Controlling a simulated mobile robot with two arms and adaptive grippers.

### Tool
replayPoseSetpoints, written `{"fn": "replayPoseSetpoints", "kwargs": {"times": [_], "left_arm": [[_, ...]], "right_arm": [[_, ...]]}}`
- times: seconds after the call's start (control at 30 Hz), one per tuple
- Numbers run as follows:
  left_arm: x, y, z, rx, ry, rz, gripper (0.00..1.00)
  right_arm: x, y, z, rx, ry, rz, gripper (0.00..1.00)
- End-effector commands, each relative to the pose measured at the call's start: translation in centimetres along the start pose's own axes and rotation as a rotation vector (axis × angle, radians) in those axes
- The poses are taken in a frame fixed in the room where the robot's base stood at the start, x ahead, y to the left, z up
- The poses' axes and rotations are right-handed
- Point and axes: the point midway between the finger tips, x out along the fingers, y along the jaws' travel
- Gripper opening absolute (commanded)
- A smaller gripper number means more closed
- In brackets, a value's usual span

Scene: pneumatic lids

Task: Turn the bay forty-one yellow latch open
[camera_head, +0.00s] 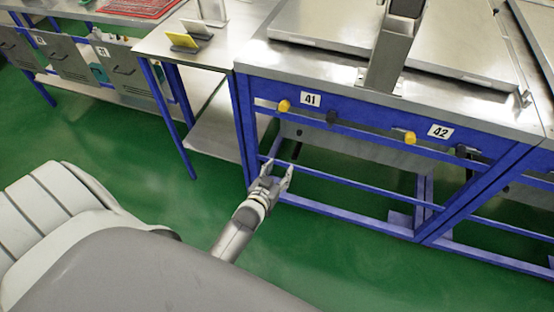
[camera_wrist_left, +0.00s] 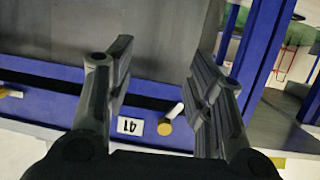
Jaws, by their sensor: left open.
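The bay forty-one yellow latch (camera_head: 284,106) is a small yellow knob on the blue front rail, just left of the white 41 plate (camera_head: 311,100). In the left wrist view the yellow latch (camera_wrist_left: 164,129) appears beside the upside-down 41 plate (camera_wrist_left: 130,126), with a short pale bar next to it. My left gripper (camera_head: 279,167) is open and empty, in front of the blue frame and below the latch, apart from it. In the left wrist view its two fingers (camera_wrist_left: 160,62) stand wide apart, with the latch between them lower down. My right gripper is out of view.
Another yellow latch (camera_head: 410,138) is by the 42 plate (camera_head: 440,131). A blue crossbar (camera_head: 345,188) runs behind my left gripper. A metal side table (camera_head: 205,52) stands left; green floor there is clear.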

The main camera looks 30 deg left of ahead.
Motion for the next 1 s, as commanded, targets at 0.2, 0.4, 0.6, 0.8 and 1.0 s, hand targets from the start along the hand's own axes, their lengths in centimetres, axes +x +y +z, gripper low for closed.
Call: {"fn": "replayPoseSetpoints", "kwargs": {"times": [0.2, 0.4, 0.6, 0.8, 1.0], "left_arm": [[-0.7, 1.0, 4.4, 0.012, -0.092, 0.023, 0.49], [-1.6, 1.7, 8.0, 0.023, -0.169, 0.041, 0.49], [-2.3, 2.1, 10.3, 0.034, -0.221, 0.053, 0.49], [-2.6, 2.2, 11.2, 0.037, -0.240, 0.057, 0.49], [-2.6, 2.2, 11.2, 0.037, -0.240, 0.057, 0.49]], "right_arm": [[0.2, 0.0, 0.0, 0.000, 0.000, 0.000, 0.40], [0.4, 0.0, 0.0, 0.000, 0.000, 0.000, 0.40], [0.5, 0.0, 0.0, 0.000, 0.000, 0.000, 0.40], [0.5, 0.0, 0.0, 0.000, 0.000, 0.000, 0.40], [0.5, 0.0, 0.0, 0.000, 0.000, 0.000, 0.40]]}}
